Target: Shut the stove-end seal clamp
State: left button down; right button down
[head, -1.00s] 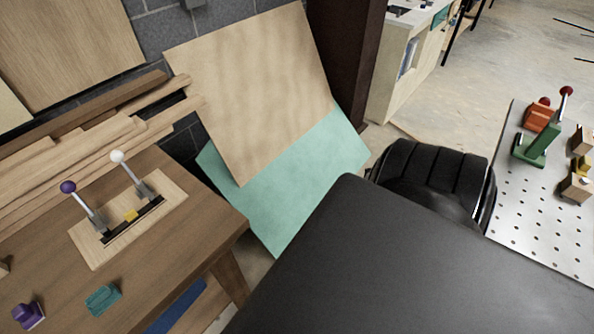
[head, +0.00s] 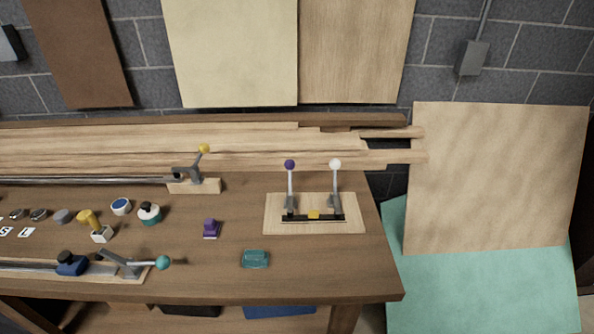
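A pale wooden board (head: 354,226) lies on the bench near its right end. It bears two clamps with upright levers: the left clamp (head: 291,204) has a purple knob, the right clamp (head: 336,204) a white knob. I cannot tell which clamp is the stove-end one; no stove or label shows. Neither of my grippers is in view.
The wooden bench (head: 345,276) also holds a purple block (head: 210,228), a teal block (head: 256,259), a yellow-knobbed clamp (head: 190,175) and a teal-knobbed clamp (head: 125,263). Planks (head: 250,140) lie behind. Sheets (head: 495,175) lean at the right.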

aim_at(290, 165)
jog(key=z, duration=2.3)
jog(key=k, duration=0.45)
jog(key=u, duration=1)
